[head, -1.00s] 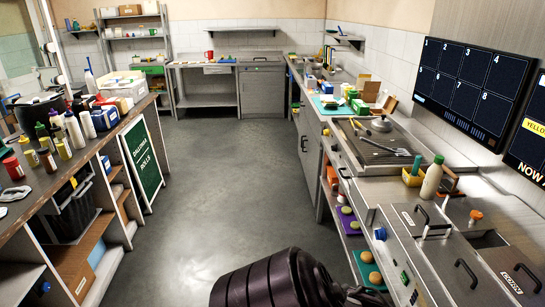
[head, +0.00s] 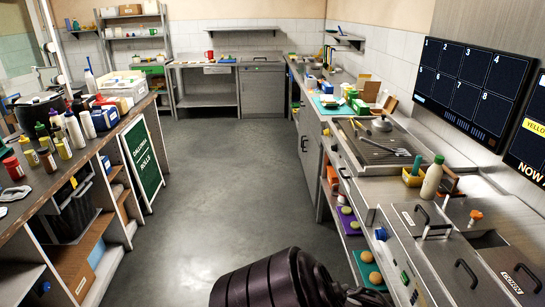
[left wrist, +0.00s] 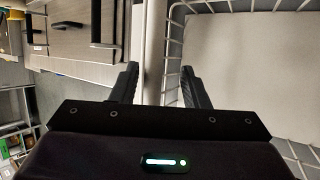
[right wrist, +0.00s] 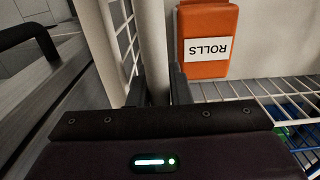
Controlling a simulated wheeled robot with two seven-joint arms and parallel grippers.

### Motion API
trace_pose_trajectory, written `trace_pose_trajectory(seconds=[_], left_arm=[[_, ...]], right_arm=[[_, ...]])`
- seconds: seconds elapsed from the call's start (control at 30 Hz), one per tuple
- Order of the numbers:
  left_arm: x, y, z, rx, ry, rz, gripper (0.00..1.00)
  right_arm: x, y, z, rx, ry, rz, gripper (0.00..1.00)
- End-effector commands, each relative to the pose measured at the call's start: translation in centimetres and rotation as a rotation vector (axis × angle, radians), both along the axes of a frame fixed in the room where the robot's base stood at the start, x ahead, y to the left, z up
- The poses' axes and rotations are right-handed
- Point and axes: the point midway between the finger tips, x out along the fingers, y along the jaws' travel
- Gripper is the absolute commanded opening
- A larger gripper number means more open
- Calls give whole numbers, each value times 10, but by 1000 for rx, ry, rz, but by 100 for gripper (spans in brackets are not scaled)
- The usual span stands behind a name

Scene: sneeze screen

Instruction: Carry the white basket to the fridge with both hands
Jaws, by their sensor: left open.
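The white basket shows only in the wrist views. In the left wrist view its pale bar (left wrist: 152,45) runs between the fingers of my left gripper (left wrist: 160,85), which is open around it with space at the sides. Wire mesh and a pale bottom lie to the right of the bar. In the right wrist view a white bar of the basket (right wrist: 154,45) passes between the fingers of my right gripper (right wrist: 158,88), which are close against both sides. An orange container labelled ROLLS (right wrist: 207,45) lies beside this bar. The fridge cannot be made out.
The grey floor (head: 225,170) is clear between the left counter (head: 55,185) and the right steel counter (head: 400,200). A green board (head: 142,160) leans at the left counter's end. A steel bench (head: 207,85) stands at the back.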

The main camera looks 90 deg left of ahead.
Motion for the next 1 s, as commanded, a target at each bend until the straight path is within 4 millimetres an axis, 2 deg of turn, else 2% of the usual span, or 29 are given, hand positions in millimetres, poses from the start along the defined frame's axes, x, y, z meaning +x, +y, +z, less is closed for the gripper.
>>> trace_pose_trajectory(seconds=[0.03, 0.17, 0.47, 1.0], left_arm=[[0, 1, -1, 1, 1, 1, 41], [0, 2, -1, 2, 2, 3, 41], [0, 2, 1, 3, 1, 6, 41], [-8, -8, 19, 3, 1, 5, 41]], right_arm=[[0, -1, 0, -1, 0, -2, 24], [0, -2, 0, -1, 0, -3, 41], [0, -2, 1, -2, 1, -4, 41], [0, -2, 29, -2, 2, -4, 41]])
